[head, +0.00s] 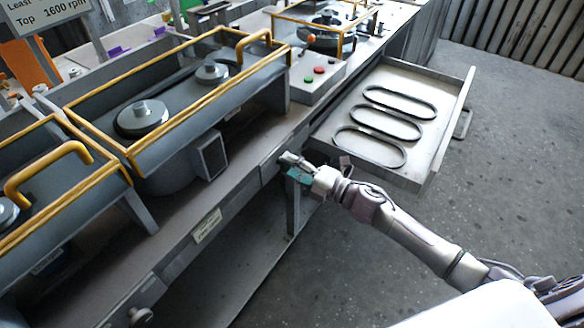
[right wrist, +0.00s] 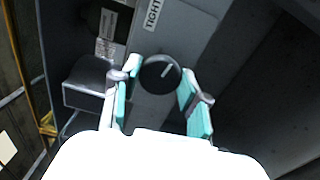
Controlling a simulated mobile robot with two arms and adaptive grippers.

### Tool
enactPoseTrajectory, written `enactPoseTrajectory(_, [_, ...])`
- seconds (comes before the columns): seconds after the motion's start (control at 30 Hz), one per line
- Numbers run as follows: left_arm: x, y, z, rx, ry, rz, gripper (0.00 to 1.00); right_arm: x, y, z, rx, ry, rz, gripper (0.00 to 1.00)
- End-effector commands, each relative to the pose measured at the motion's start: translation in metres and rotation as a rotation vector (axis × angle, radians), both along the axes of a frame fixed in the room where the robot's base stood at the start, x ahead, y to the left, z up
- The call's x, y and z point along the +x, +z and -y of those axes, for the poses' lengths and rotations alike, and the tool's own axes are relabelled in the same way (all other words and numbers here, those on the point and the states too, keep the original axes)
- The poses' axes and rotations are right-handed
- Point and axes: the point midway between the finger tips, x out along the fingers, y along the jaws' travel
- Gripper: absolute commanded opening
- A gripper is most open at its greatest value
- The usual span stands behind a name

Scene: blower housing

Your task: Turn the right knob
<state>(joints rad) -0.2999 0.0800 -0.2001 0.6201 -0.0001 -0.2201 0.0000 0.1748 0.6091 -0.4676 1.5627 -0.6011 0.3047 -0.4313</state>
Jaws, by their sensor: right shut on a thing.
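The right knob (right wrist: 160,73) is a dark round knob with a pale pointer line, on a grey panel in the right wrist view. My right gripper (right wrist: 158,92) has its teal-padded fingers on either side of this knob and is shut on it. In the head view my right gripper (head: 298,172) is at the front edge of the bench, left of the open drawer, and the knob there is hidden behind it. My left gripper is not in view.
Another knob (head: 140,316) sits low on the bench front at the bottom left. An open drawer (head: 425,160) with several black belts juts out right of my gripper. Yellow-edged belt housings (head: 190,100) stand on the bench. The floor at right is clear.

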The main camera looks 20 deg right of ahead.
Motion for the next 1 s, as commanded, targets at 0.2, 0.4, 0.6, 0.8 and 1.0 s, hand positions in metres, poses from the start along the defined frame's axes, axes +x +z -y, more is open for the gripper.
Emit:
enactPoseTrajectory(0.2, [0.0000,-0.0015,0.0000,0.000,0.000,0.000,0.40,-0.0006,-0.0012,-0.0003,-0.021,0.001,0.014,0.09])
enactPoseTrajectory(0.4, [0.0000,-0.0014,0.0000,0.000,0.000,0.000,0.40,-0.0008,-0.0013,-0.0003,-0.022,0.002,0.014,0.09])
enactPoseTrajectory(0.6, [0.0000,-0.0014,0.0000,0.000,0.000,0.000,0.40,-0.0007,-0.0014,-0.0003,-0.021,0.002,0.014,0.52])
enactPoseTrajectory(0.8, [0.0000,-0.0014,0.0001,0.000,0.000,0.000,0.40,-0.0005,-0.0008,-0.0002,-0.020,0.001,0.015,0.69])
enactPoseTrajectory(1.0, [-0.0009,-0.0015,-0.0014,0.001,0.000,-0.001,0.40,-0.0007,-0.0006,0.0004,-0.020,0.001,0.015,0.69])
